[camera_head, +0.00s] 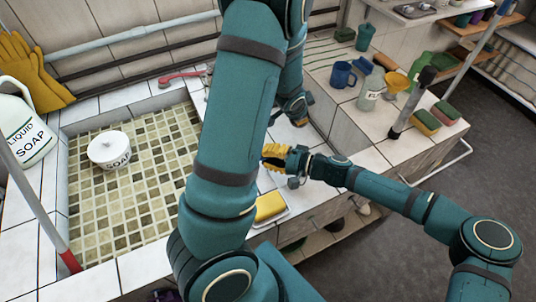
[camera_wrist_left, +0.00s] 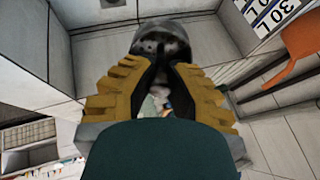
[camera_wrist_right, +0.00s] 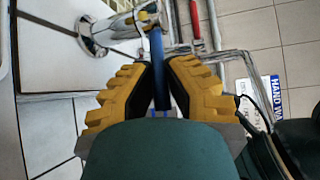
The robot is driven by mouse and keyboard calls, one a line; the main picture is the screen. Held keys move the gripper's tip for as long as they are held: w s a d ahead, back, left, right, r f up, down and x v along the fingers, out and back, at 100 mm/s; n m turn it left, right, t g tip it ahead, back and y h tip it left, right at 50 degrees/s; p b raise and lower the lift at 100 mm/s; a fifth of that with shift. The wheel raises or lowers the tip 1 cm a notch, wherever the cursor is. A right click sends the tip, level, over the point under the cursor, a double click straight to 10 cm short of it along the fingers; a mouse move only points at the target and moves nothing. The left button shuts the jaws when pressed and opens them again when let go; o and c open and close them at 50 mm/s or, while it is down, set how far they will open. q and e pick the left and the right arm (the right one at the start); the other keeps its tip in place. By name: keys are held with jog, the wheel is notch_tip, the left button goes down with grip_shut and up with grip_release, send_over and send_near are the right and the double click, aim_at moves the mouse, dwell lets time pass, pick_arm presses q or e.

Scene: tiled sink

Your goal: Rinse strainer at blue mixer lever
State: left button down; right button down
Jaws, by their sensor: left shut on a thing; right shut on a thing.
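My right gripper (camera_head: 272,157) reaches in from the right, above the sink's front ledge. In the right wrist view, its yellow fingers (camera_wrist_right: 158,75) are shut around a blue mixer lever (camera_wrist_right: 157,62), beside a chrome mixer (camera_wrist_right: 115,30). In the head view the lever and mixer are hidden behind my left arm. In the left wrist view, my left gripper (camera_wrist_left: 160,68) is shut on a dark grey, rounded metal thing (camera_wrist_left: 160,36), apparently the strainer. The head view hides most of that gripper and its load. Whether water runs is not visible.
A liquid soap jug (camera_head: 25,130) and yellow gloves (camera_head: 32,72) are at left. A yellow sponge (camera_head: 269,206) lies near the front. A blue mug (camera_head: 342,75) and bottles stand on the right counter.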

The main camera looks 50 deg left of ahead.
jog(key=shift+s+d+m+t+y, duration=0.2)
jog(key=shift+d+m+t+y, duration=0.15)
jog(key=shift+m+t, duration=0.55)
jog(key=shift+s+d+m+t+y, duration=0.2)
jog(key=shift+d+m+t+y, duration=0.3)
jog(key=shift+t, duration=0.6)
jog(key=shift+a, duration=0.15)
jog(key=c, duration=1)
grip_release()
jog(key=shift+a, duration=0.1)
jog(key=v, duration=1.2)
jog(key=shift+r, duration=0.15)
